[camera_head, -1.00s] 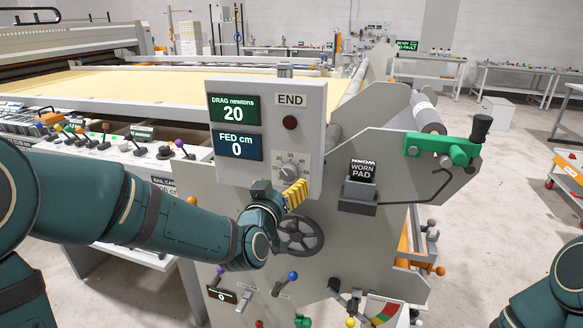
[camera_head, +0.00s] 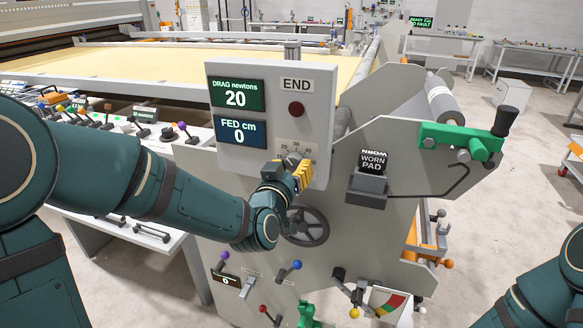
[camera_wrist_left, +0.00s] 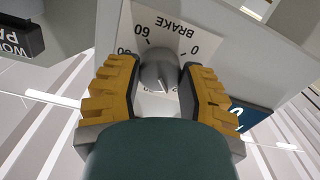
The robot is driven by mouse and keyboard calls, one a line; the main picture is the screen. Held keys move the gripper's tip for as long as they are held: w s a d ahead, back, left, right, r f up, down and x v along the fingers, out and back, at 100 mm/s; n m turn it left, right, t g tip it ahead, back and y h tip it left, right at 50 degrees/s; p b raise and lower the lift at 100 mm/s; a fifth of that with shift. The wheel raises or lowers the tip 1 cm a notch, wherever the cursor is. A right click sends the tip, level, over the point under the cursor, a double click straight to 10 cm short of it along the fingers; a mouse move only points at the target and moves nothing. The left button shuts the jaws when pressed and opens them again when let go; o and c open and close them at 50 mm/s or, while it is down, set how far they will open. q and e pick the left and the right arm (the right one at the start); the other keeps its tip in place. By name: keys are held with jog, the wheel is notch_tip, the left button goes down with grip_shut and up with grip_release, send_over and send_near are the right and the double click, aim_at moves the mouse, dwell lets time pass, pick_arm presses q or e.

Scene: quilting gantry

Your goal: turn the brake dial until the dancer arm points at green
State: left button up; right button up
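The brake dial (camera_head: 292,160) is a grey knob on the upright panel, with its top showing above my left gripper (camera_head: 303,174). In the left wrist view the knob (camera_wrist_left: 159,70) sits between the two yellow fingers of my left gripper (camera_wrist_left: 160,78). The fingers are open, one on each side, with little room; contact is not clear. The dancer scale (camera_head: 393,303), with red and green bands, is low on the machine, cut by the bottom edge. A dark linkage with a yellow ball (camera_head: 354,313) is left of it; its exact pointing is unclear. My right gripper is out of view.
The panel displays (camera_head: 237,112) read drag 20 and fed 0. A black handwheel (camera_head: 305,227) is just below my left gripper. A worn pad box (camera_head: 367,187) and a green clamp (camera_head: 456,140) are to the right. Small levers (camera_head: 290,270) stand below.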

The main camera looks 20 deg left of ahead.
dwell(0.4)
pick_arm(q)
jog(key=m+b, duration=0.1)
jog(key=m, duration=0.1)
jog(key=shift+m, duration=0.3)
jog(key=shift+a+r+m, duration=0.1)
jog(key=shift+r+m, duration=0.05)
jog(key=shift+m, duration=1.95)
jog(key=o, duration=1.2)
jog(key=shift+w, duration=0.15)
